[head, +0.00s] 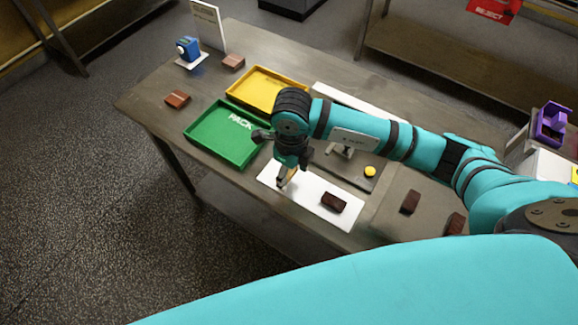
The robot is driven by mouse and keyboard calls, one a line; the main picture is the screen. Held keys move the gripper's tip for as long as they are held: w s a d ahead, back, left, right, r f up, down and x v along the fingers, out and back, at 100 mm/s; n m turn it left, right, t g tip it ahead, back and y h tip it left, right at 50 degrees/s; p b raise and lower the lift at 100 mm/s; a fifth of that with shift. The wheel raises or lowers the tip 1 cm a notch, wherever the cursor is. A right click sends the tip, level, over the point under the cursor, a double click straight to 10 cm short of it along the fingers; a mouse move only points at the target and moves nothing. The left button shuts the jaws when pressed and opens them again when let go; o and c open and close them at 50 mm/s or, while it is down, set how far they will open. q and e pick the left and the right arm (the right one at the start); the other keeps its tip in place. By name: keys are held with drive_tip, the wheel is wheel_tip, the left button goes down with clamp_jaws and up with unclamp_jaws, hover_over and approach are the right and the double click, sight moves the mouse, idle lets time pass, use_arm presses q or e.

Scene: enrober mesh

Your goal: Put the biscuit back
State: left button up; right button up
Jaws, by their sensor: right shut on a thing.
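My right arm reaches in from the right, and its gripper (285,182) points down over the left end of a white board (313,207). It is shut on a small tan thing that looks like the biscuit, mostly hidden by the fingers. I cannot tell whether the biscuit touches the board. A dark chocolate-coated bar (333,202) lies on the right part of the board. Two more dark bars (410,201) (455,223) lie on the grey surface to the right. My left gripper is not in view.
A green tray (205,150) marked PACK and a yellow tray (243,97) lie behind the board, both looking empty. Brown bars (177,98) (233,61), a blue device (188,46) and a white sign (208,25) are at the far left. A yellow button (370,171) is near my forearm.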

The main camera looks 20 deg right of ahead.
sight(289, 173)
drive_tip(key=shift+w+d, duration=0.15)
drive_tip(key=shift+w, duration=0.95)
drive_tip(key=shift+w+f+p, duration=0.1)
drive_tip(key=shift+f+p, duration=0.2)
drive_tip(key=shift+p, duration=0.1)
wheel_tip(289, 173, down, 2)
drive_tip(key=shift+f+p, duration=0.1)
drive_tip(key=shift+p, duration=0.5)
drive_tip(key=shift+f, duration=0.65)
drive_tip(key=o, duration=0.7)
drive_tip(key=shift+o, duration=0.7)
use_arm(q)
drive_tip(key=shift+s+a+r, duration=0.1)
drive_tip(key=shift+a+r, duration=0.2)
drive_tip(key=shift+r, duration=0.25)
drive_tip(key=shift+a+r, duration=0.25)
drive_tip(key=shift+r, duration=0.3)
